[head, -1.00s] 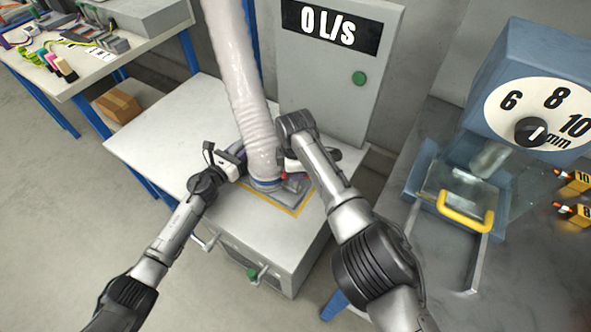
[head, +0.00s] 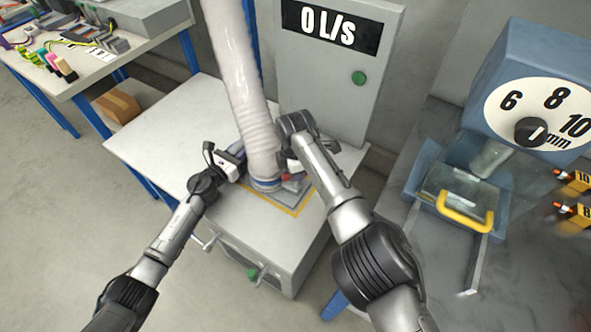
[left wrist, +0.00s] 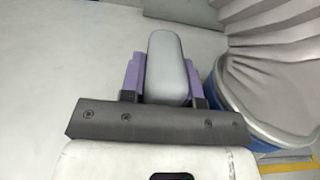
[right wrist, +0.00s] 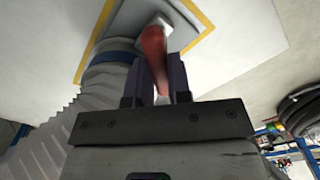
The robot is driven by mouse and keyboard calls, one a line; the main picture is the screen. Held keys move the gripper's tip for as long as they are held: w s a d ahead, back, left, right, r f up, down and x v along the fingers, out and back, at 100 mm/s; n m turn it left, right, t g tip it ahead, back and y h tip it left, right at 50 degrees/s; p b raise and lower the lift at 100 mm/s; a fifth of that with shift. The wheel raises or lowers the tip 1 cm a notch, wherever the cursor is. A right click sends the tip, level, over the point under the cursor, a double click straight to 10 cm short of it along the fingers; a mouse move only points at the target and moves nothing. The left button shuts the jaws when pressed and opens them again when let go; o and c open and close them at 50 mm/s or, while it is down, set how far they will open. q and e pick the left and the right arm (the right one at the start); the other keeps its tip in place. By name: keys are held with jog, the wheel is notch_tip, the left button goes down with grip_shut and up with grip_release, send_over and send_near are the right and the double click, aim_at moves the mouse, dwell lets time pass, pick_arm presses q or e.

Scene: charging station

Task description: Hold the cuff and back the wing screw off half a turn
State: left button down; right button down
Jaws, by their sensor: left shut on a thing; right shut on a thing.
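The cuff (head: 266,184) is a blue band around the foot of a pale ribbed hose (head: 255,115); in the left wrist view the cuff (left wrist: 262,128) is at right. My left gripper (head: 241,160) is left of the hose. In its wrist view it is shut on a grey rounded tab (left wrist: 168,62) beside the cuff. A red wing screw (right wrist: 155,52) stands on a pale base next to the cuff. My right gripper (right wrist: 162,78) is shut on it, with purple fingers on both sides. In the head view the right wrist partly hides the screw.
The hose rises from a yellow-bordered plate (head: 294,211) on a grey cabinet top (head: 165,130). A panel (head: 335,85) reading 0 L/s stands behind. A blue machine with a dial (head: 535,90) is at right. The left of the cabinet top is clear.

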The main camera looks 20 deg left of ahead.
jog(key=c, duration=1)
grip_release()
jog(key=shift+c, duration=0.2)
notch_tip(320, 180, up, 12)
pick_arm(q)
jog(key=c, duration=0.8)
grip_release()
